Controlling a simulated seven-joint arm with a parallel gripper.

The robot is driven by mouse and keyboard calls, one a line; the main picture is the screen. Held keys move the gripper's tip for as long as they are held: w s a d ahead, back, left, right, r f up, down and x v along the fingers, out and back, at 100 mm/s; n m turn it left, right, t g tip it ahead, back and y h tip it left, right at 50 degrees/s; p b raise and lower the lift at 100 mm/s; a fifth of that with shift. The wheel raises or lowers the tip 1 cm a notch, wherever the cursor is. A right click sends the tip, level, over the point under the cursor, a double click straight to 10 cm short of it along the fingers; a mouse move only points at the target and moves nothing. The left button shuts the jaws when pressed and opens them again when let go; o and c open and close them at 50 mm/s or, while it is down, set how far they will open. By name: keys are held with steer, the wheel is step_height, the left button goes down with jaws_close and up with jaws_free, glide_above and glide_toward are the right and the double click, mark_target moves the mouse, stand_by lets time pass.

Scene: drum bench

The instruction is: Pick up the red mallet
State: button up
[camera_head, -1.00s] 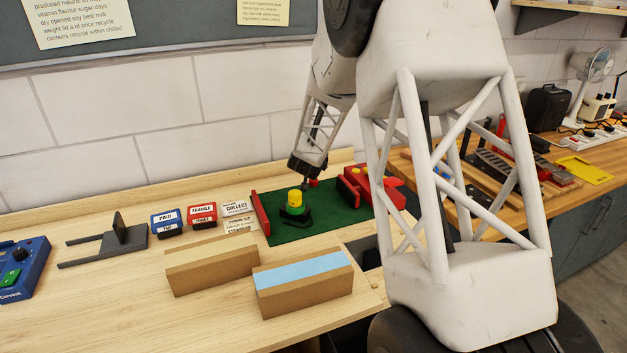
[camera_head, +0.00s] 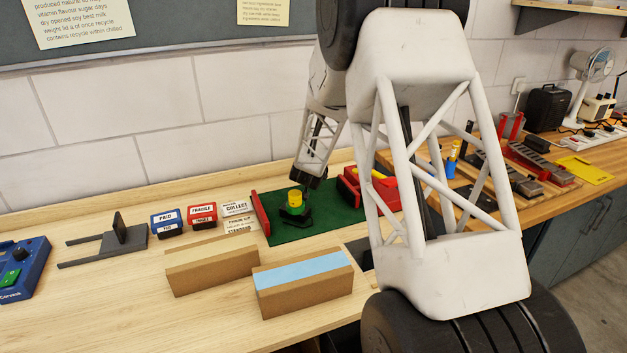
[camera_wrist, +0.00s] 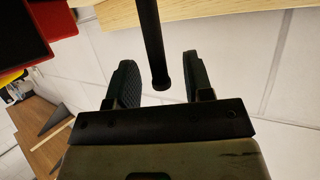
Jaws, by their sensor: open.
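My gripper (camera_wrist: 158,62) is open in the wrist view, with one dark ridged finger on each side. A slim black rod (camera_wrist: 150,35), which looks like a handle, reaches down from the top edge between the fingers, apart from both. No red mallet head shows in either view, so I cannot confirm that the rod is the mallet's. My arm hides part of this area.
A red holder (camera_head: 358,186) stands at the mat's right, and a red bar (camera_head: 260,212) at its left edge. Two cardboard boxes (camera_head: 212,268) (camera_head: 305,292) stand in front. Stamps (camera_head: 202,215) and a grey stand (camera_head: 122,236) are to the left. The wall is close behind.

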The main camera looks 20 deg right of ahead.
steer(key=shift+w+d+f, duration=0.25)
steer(key=shift+w+d, duration=0.05)
steer(key=shift+w, duration=0.2)
steer(key=shift+c, duration=0.5)
jaws_close()
